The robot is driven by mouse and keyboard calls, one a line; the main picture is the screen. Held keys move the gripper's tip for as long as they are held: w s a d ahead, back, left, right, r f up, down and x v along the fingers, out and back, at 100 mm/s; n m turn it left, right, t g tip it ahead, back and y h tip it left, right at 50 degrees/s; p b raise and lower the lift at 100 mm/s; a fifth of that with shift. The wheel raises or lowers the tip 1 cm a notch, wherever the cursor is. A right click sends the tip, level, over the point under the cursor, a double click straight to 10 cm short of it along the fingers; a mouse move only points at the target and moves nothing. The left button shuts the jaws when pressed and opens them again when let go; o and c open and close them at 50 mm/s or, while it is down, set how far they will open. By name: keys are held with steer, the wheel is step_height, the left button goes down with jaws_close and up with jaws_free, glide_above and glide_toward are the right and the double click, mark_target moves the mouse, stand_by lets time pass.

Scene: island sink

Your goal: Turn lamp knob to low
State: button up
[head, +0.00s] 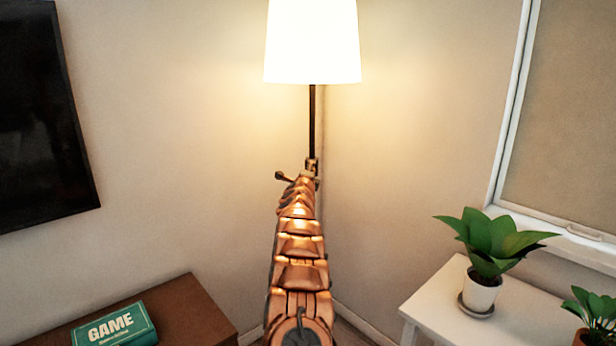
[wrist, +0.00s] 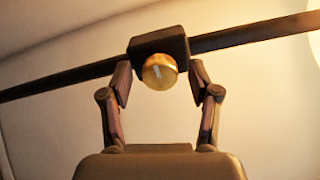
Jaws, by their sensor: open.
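The floor lamp has a lit white shade (head: 312,42) and a thin dark pole (head: 312,120) in the head view. In the wrist view a dark box (wrist: 158,44) sits on the pole (wrist: 245,37). A round brass knob (wrist: 159,71) with a pale mark on its face sticks out of the box. My gripper (wrist: 160,78) is open, with one finger on each side of the knob and box. I cannot tell whether the fingertips touch the box. In the head view my arm hides the lower pole, and the knob is not clear there.
A brown cabinet (head: 190,312) with a green game box (head: 115,326) stands at the lower left. A white table (head: 440,300) with potted plants (head: 490,245) is at the lower right. A dark screen (head: 40,120) hangs on the left wall. A window (head: 565,120) is at right.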

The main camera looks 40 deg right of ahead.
steer(key=v, duration=1.2)
stand_by(1.4)
